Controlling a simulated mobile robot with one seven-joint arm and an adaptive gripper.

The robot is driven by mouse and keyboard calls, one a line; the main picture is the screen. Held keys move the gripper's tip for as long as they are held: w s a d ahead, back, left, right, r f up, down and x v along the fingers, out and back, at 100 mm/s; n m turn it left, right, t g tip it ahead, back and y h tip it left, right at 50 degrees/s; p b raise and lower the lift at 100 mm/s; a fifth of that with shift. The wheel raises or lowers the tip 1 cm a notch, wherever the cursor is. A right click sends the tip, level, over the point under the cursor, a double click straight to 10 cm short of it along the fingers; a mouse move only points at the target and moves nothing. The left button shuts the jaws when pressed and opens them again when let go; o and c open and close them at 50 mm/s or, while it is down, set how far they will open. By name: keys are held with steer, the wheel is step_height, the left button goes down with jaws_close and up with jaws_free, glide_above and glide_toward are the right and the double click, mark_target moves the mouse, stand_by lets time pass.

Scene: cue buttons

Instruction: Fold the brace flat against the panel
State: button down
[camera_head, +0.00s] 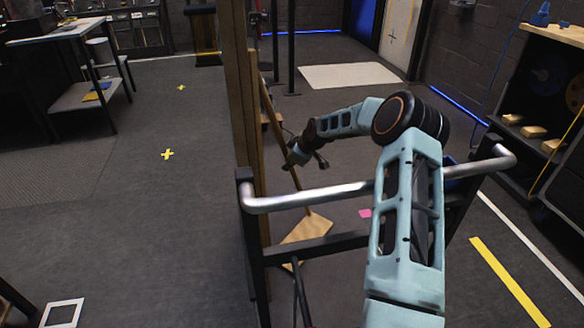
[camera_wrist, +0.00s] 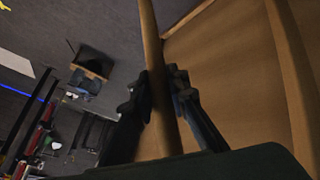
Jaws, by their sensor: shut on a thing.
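The panel (camera_head: 240,110) is a tall wooden frame, seen nearly edge-on left of centre in the head view. In the wrist view its brown face and framing (camera_wrist: 235,75) fill the right side. The brace (camera_head: 268,105) is a slim wooden bar slanting from the panel down to the right. My gripper (camera_head: 291,161) is at the brace, right of the panel. In the wrist view the brace (camera_wrist: 152,50) runs between my gripper's dark fingers (camera_wrist: 158,90), which are shut on it. The brace stands apart from the panel's face where I hold it.
A light wooden board (camera_head: 307,227) lies low beside the panel's foot. A wooden shelf unit (camera_head: 555,130) stands at the right, and a workbench (camera_head: 60,32) at the far left. The floor left of the panel is mostly clear, with yellow tape marks (camera_head: 167,154).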

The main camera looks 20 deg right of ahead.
steer(key=shift+w+a+r, duration=0.15)
steer(key=shift+w+r, duration=0.15)
steer(key=shift+w, duration=0.25)
steer(key=c, duration=1.8)
jaws_free()
steer(key=shift+f, duration=0.1)
steer(key=shift+c, duration=0.2)
steer(key=shift+f, duration=0.1)
steer(key=shift+s, duration=0.1)
steer(key=shift+s, duration=0.1)
steer(key=v, duration=1.2)
